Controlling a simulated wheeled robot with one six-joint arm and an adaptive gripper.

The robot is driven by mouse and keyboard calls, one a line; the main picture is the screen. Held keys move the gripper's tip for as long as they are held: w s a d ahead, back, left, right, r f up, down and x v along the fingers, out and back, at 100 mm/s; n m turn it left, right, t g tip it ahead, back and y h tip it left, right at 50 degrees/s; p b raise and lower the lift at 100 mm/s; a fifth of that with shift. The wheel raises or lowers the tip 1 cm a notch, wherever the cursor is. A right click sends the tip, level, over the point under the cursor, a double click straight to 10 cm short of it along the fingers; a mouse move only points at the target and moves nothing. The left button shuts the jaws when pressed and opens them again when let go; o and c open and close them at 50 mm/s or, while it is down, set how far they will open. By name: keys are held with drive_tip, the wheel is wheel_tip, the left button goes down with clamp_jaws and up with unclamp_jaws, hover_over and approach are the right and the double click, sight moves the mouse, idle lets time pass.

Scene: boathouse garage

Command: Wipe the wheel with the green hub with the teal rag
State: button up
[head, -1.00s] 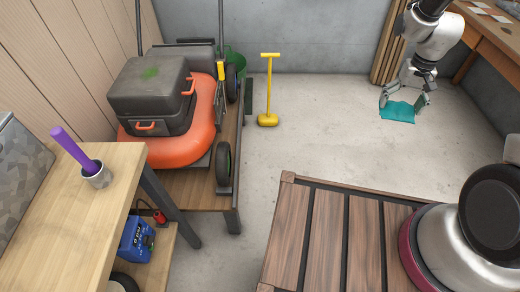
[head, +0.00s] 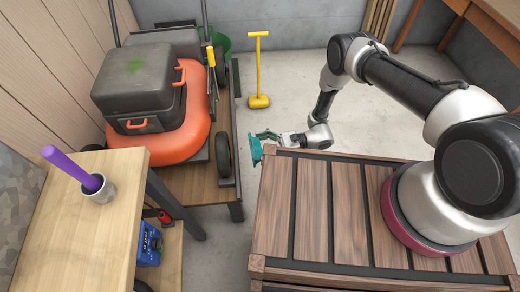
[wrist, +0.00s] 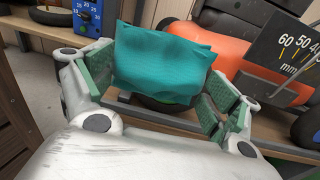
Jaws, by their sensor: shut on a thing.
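My gripper (head: 268,138) is shut on the teal rag (head: 256,151), held just beyond the slatted platform's far left corner. In the wrist view the rag (wrist: 165,60) spreads between the two fingers. The wheel with the green hub (head: 223,155) is the near wheel of the orange mower, left of the rag with a small gap in the head view. In the wrist view the wheel (wrist: 150,103) is mostly hidden behind the rag, with a bit of green hub showing below it. I cannot tell whether rag and wheel touch.
The orange mower (head: 180,146) stands on a low wooden bench (head: 190,188) and carries a grey box (head: 140,86). A workbench (head: 125,165) with a purple-handled tool in a cup is at near left. A yellow mallet (head: 259,101) stands on the floor. Floor right of it is clear.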

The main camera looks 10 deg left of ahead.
drive_tip(key=shift+s+a+f+m+t+y, duration=0.1)
drive_tip(key=shift+a+f+m+t+y, duration=0.2)
drive_tip(key=shift+a+f+t, duration=0.15)
drive_tip(key=shift+x, duration=2.9)
drive_tip(key=shift+x, duration=0.95)
drive_tip(key=w+a, duration=0.1)
drive_tip(key=w, duration=0.6)
drive_tip(key=shift+w+a, duration=0.2)
drive_tip(key=shift+a, duration=0.15)
drive_tip(key=shift+s, duration=0.15)
drive_tip(key=s+d, duration=0.1)
drive_tip(key=s, duration=0.6)
drive_tip(key=shift+d, duration=0.35)
